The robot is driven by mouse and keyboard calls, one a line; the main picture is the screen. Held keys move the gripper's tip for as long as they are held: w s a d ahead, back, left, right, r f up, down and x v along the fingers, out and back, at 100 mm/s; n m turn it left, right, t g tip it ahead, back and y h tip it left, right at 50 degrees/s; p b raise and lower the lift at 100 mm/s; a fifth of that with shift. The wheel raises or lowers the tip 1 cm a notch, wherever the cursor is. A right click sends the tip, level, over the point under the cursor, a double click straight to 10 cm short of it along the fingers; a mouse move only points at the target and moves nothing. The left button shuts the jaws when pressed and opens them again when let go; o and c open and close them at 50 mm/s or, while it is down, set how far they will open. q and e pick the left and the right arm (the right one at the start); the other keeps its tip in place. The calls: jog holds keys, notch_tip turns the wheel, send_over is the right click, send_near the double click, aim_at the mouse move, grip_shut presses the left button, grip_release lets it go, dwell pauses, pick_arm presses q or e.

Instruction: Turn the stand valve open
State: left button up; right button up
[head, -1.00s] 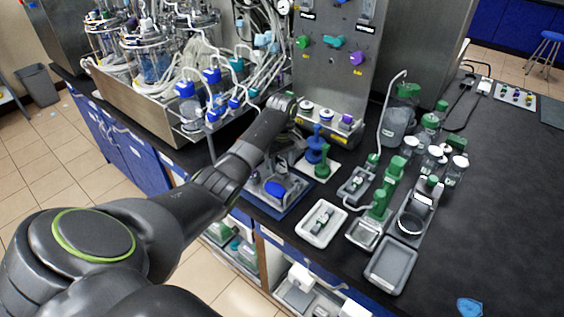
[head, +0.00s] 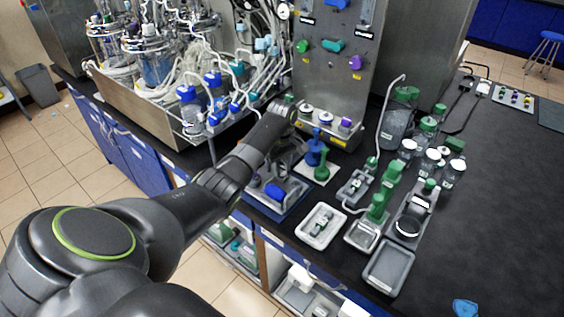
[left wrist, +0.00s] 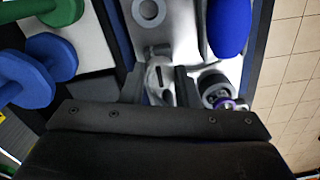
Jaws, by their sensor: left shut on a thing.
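The stand (head: 291,186) is a pale grey block on a blue-edged mat at the bench's front edge, bearing a blue rounded part (head: 274,191). That blue part also shows at the top of the left wrist view (left wrist: 229,25). My left gripper (left wrist: 160,82) is over the stand, its two dark fingers on either side of a small pale valve handle (left wrist: 160,72) with a dark slot. The fingers are shut on this handle. In the head view my own forearm and wrist hide most of the gripper and the valve. My right gripper is not in view.
Blue and green dumbbell-shaped pieces (left wrist: 45,62) stand on a white plate beside the stand. A white tray (head: 303,233), a grey tray (head: 408,270) and several bottles lie to the right. A steel panel (head: 335,75) rises behind. The bench at far right is mostly clear.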

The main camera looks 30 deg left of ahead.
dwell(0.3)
pick_arm(q)
jog(key=o, duration=1)
notch_tip(320, 180, up, 11)
notch_tip(320, 180, up, 5)
jog(key=p, duration=0.3)
send_over(282, 168)
jog(key=shift+s+d+r+p, duration=0.1)
jog(key=shift+r+p, duration=0.65)
jog(key=shift+p, duration=0.2)
